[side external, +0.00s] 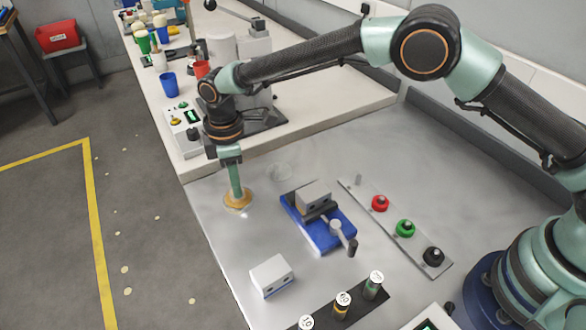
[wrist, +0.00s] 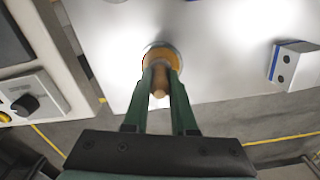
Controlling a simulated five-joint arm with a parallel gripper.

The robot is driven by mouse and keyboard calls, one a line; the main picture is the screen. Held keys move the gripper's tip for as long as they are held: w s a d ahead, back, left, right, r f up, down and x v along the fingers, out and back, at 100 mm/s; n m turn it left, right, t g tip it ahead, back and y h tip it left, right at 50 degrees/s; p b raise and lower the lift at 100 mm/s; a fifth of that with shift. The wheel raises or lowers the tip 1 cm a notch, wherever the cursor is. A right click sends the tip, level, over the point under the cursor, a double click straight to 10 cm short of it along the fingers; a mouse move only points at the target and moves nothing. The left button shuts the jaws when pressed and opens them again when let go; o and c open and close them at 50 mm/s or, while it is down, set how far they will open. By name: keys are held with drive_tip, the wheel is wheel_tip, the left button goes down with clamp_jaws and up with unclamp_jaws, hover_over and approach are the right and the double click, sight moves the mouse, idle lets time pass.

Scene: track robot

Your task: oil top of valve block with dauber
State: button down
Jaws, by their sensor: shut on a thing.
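My gripper (side external: 235,186) points down at the left of the metal worktop, shut on the dauber. In the wrist view my gripper (wrist: 161,74) has the dauber's wooden handle (wrist: 159,86) between its fingers. The dauber's lower end is over or in a shallow round dish with amber contents (side external: 245,203); its tip is hidden. A grey block with two dark holes (side external: 270,274) stands loose at the front; it also shows in the wrist view (wrist: 293,66). Another grey block (side external: 313,194) sits in a blue-based vise (side external: 323,236). I cannot tell which is the valve block.
A strip with red, green and black knobs (side external: 404,229) lies right of the vise. A dark rack with labelled bottles (side external: 343,304) is at the front. A raised bench (side external: 300,117) with cups stands behind. Worktop between dish and loose block is clear.

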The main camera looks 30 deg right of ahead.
drive_tip(key=shift+f, duration=0.1)
drive_tip(key=shift+r, duration=3.55)
